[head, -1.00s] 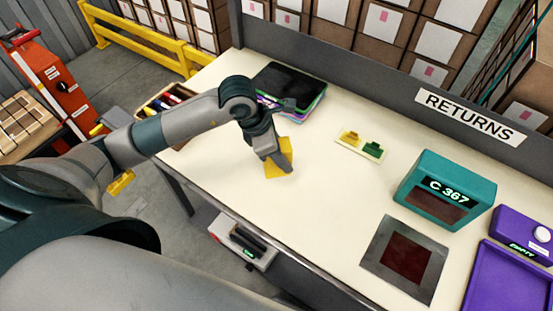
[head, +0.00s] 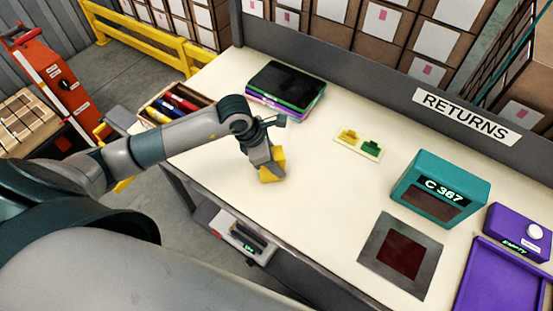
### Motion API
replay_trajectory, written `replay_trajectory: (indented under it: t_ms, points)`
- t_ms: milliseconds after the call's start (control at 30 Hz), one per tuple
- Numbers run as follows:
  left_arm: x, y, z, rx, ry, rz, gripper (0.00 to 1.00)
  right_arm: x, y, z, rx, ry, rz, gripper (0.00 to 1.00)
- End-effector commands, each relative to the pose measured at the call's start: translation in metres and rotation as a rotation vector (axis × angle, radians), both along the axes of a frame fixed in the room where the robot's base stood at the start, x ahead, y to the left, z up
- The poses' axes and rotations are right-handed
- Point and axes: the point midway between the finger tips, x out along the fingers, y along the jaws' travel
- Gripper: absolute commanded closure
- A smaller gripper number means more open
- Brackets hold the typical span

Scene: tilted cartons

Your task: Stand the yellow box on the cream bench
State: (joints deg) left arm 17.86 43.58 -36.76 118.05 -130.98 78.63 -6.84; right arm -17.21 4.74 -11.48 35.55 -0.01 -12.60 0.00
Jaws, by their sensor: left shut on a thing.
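The yellow box (head: 279,156) is at the left part of the cream bench (head: 315,195). My left gripper (head: 266,168) is shut on it from above and the left, and its fingers hide part of the box. The box is at or close to the bench top; I cannot tell whether it touches. It looks tilted a little. My right gripper does not show in the head view.
A stack of dark and coloured tablets (head: 285,86) and a tray of markers (head: 172,104) lie behind. The bench centre is clear.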

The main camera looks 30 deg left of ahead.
Motion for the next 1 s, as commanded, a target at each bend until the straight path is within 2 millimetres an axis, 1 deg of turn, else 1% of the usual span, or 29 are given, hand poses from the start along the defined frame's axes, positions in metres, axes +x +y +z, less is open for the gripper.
replay_trajectory:
  t_ms: [233,367,400,467,500,767,933,1000]
  points:
    - [0.0003,-0.0001,-0.0007,0.0,-0.002,-0.001,0.87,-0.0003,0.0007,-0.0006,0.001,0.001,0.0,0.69]
    - [0.0003,-0.0001,-0.0041,-0.001,-0.001,-0.001,0.87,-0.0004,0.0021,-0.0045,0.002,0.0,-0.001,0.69]
    - [0.0002,-0.0001,-0.0042,-0.001,-0.001,-0.001,0.59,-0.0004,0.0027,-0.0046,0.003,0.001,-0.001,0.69]
    - [0.0002,-0.0001,-0.0032,-0.001,-0.001,0.0,0.44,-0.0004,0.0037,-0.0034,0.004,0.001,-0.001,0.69]
    - [0.0002,-0.0001,-0.0032,-0.001,-0.001,0.0,0.42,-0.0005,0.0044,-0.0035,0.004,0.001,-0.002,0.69]
    - [0.0002,-0.0001,-0.0029,-0.001,-0.001,0.0,0.42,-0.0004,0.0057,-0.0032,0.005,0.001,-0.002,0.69]
    - [0.0002,-0.0001,0.0011,-0.001,-0.001,0.0,0.42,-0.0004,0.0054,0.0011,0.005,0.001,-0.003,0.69]
    - [-0.0002,0.0016,0.0034,-0.001,-0.002,-0.001,0.42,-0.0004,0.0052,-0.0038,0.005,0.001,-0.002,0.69]
